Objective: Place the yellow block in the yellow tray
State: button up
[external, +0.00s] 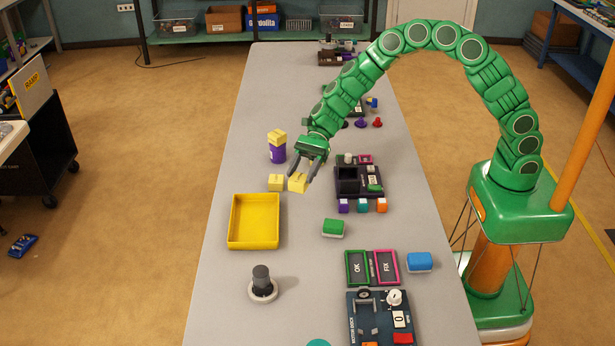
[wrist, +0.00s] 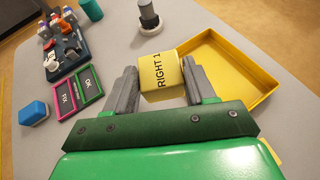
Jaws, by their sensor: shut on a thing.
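A yellow block (wrist: 160,76) with black print reading "RIGHT 1" is between the two grey fingers of my gripper (wrist: 161,82) in the wrist view. In the external view my gripper (external: 304,172) points down and is shut on this yellow block (external: 297,183). The empty yellow tray (external: 254,220) lies on the table below and left of my gripper. It also shows at the right of the wrist view (wrist: 240,90). Another yellow block (external: 276,183) stands just left of the held one, near the tray's far edge.
A dark device (external: 372,186) is right of my gripper. A green-white block (external: 333,228) and a dark knob on a white base (external: 262,284) are nearer. Bare table surrounds the tray.

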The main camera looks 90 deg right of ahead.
jog(key=w+f, duration=0.2)
jog(key=w, duration=0.2)
jog(key=w+f, duration=0.3)
jog(key=w, duration=0.1)
jog(key=w+a+f, duration=0.1)
jog(key=w+f, duration=0.2)
jog(key=w, duration=0.1)
jog(key=shift+w+a, duration=0.1)
jog(key=shift+w+f, duration=0.85)
jog(key=shift+f, duration=1.6)
jog(key=shift+f, duration=0.1)
jog(key=o, duration=1.1)
jog(key=shift+c, duration=0.2)
